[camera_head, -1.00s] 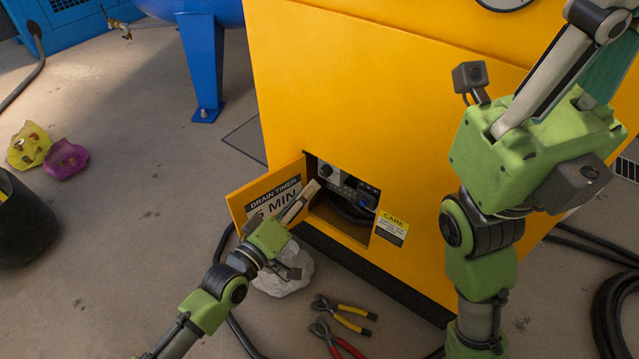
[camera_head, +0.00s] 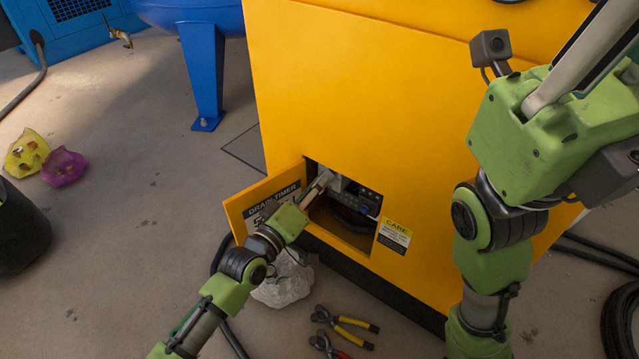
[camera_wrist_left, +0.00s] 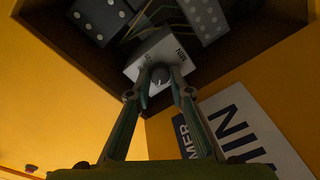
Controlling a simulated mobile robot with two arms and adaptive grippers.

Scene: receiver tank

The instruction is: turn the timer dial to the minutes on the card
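The timer dial (camera_wrist_left: 159,75) is a small dark round knob on a light grey timer box (camera_wrist_left: 176,47) marked MIN, inside an opening in the yellow cabinet. My left gripper (camera_wrist_left: 160,70) reaches into the opening with its fingertips on either side of the dial. I cannot tell whether they press on it. In the head view, the left gripper (camera_head: 322,184) hides the dial. The card (camera_head: 272,203) on the open door reads DRAIN TIMER; its number is mostly covered by my gripper. The card's MIN also shows in the left wrist view (camera_wrist_left: 240,137). My right gripper is out of view.
The open yellow door (camera_head: 240,206) stands left of the opening, close to my left gripper. A CARE label (camera_head: 394,236) is at its right.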

